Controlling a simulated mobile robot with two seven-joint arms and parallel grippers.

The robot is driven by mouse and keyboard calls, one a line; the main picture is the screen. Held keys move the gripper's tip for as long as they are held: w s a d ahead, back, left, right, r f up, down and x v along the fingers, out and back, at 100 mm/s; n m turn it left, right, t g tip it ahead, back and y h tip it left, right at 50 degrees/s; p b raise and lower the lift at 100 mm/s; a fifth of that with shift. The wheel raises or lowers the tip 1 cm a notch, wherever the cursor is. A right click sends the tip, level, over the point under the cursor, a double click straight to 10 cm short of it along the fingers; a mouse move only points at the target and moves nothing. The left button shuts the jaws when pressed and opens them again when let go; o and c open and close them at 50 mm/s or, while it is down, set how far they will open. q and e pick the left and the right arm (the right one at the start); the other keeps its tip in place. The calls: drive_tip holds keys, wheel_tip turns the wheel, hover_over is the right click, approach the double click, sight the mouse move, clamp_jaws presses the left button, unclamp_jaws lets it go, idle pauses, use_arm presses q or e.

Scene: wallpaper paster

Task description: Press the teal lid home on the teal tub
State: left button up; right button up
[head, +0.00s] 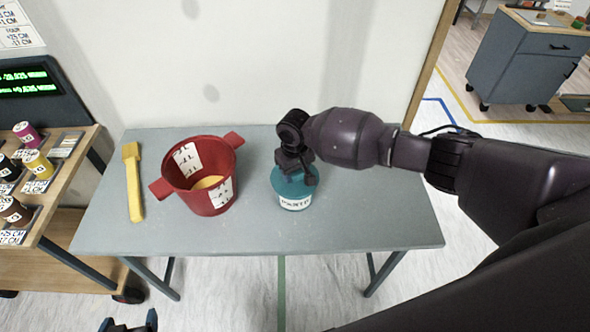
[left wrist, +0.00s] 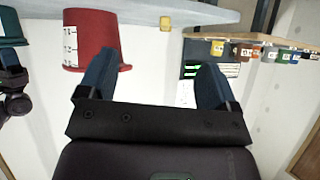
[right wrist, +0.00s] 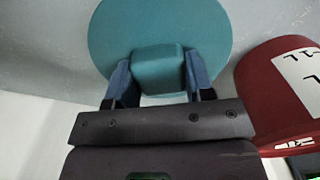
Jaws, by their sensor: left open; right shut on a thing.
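The teal tub (head: 294,203) stands on the grey table, right of the red bucket, with a white label on its front. The teal lid (head: 283,183) lies on top of the tub; whether it is fully seated I cannot tell. My right gripper (right wrist: 158,75) is shut on the lid's block-shaped teal handle, with a blue finger on each side. In the head view my right gripper (head: 296,168) hides part of the lid. My left gripper (head: 130,326) is open and empty, low at the bottom edge, in front of the table. Its blue fingers (left wrist: 155,80) stand wide apart.
The red bucket (head: 206,198) with two side handles and something yellow inside stands left of the tub. A yellow brush (head: 133,185) lies at the table's left. The grey table (head: 360,225) is clear at right. A wooden cart (head: 60,215) with small pots stands left.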

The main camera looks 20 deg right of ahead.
drive_tip(key=o, duration=1)
drive_tip(key=shift+r, duration=0.35)
wheel_tip(320, 180, up, 9)
drive_tip(key=shift+r, duration=0.2)
use_arm(q)
drive_tip(key=shift+s+f, duration=0.15)
drive_tip(key=shift+f, duration=0.05)
use_arm(e)
drive_tip(key=shift+r, duration=0.4)
use_arm(q)
drive_tip(key=shift+f, duration=0.15)
